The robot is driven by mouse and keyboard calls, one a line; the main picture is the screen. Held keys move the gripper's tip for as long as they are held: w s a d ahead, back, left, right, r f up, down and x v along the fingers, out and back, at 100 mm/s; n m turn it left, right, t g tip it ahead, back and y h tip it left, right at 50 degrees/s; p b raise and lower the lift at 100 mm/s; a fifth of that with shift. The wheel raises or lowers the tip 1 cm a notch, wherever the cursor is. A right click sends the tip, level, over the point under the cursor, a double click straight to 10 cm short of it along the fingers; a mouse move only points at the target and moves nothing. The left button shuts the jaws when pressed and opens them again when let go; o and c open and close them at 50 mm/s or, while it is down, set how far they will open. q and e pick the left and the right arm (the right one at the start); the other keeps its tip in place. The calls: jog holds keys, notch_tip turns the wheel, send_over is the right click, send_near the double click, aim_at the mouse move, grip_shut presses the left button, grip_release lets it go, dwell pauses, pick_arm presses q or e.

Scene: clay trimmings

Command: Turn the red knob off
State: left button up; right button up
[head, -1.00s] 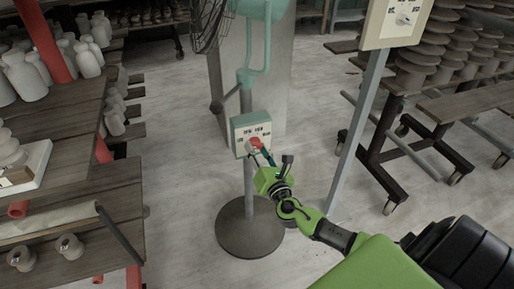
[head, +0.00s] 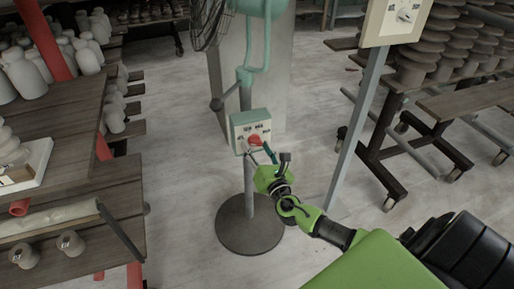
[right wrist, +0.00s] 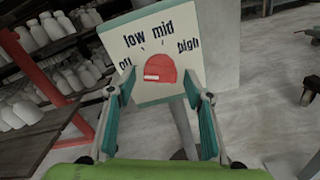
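The red knob (head: 254,140) sits on the white face of a teal-edged control box (head: 237,132) on the fan's stand. In the right wrist view the knob (right wrist: 160,66) shows under the labels "off", "low", "mid" and "high" on the panel (right wrist: 128,50). A white mark lies on the knob's left part; which label it points to I cannot tell for sure. My right gripper (head: 262,150) is just in front of the knob. Its teal fingers (right wrist: 157,82) are spread apart to either side of the knob, with gaps showing. My left gripper is not in view.
The fan stand has a round dark base (head: 248,226). Shelves with white bottles (head: 22,72) are at left, and a wheeled rack (head: 385,160) is at right. Floor between is free.

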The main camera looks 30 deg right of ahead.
jog(key=v, duration=1.2)
dwell(0.4)
